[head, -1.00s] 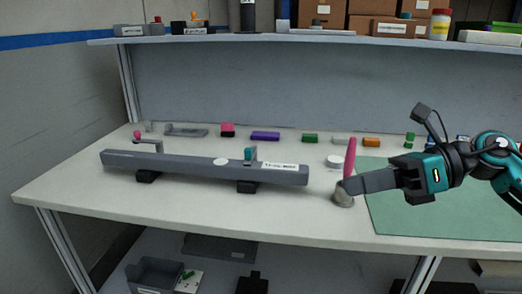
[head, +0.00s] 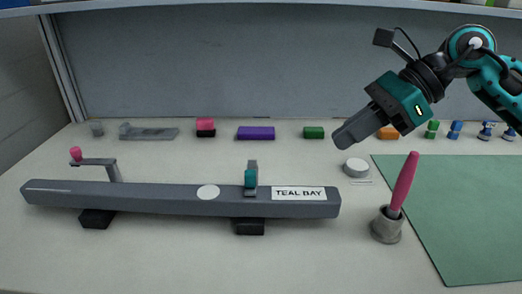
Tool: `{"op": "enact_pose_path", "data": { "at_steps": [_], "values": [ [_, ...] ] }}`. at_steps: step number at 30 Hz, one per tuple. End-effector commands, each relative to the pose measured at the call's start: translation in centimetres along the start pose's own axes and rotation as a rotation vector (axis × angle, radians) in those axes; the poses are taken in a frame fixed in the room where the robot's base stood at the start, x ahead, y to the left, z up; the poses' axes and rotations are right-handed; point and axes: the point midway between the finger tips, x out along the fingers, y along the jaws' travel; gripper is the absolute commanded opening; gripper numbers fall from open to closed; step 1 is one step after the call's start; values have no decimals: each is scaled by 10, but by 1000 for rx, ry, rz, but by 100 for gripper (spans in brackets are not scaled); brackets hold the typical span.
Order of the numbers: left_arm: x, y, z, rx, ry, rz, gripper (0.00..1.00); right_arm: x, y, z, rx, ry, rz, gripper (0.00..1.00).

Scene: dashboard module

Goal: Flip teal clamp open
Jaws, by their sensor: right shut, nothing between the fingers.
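The teal clamp (head: 251,178) sits on the long grey bar (head: 150,195), right of its middle. Its teal tip is low against the bar's front and a grey arm stands up behind it. Just right of it is a white label (head: 298,194) reading TEAL BAY. My right gripper (head: 338,142) is shut and empty, in the air to the right of the clamp and above the white disc, pointing down and left. It is clear of the bar. My left gripper is not in view.
A pink-handled tool stands in a grey cup (head: 386,226) right of the bar. A pink-tipped clamp (head: 95,163) is at the bar's left. A white disc (head: 355,168), green mat (head: 455,210), purple block (head: 255,133) and green block (head: 314,132) lie behind or beside. The front table is clear.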

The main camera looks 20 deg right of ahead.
Motion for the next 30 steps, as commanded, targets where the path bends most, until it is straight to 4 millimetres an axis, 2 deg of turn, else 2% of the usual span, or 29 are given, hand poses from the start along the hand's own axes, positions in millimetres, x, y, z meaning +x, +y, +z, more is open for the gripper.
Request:
{"op": "enact_pose_path", "data": {
  "at_steps": [16,27,30],
  "values": [
    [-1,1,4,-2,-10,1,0,4,0,0,0,1,1,0],
    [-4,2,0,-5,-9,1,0,45,1,0,-2,7,4,0],
    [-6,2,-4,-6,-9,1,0,51,0,2,2,-2,-1,0]
  ]
}}
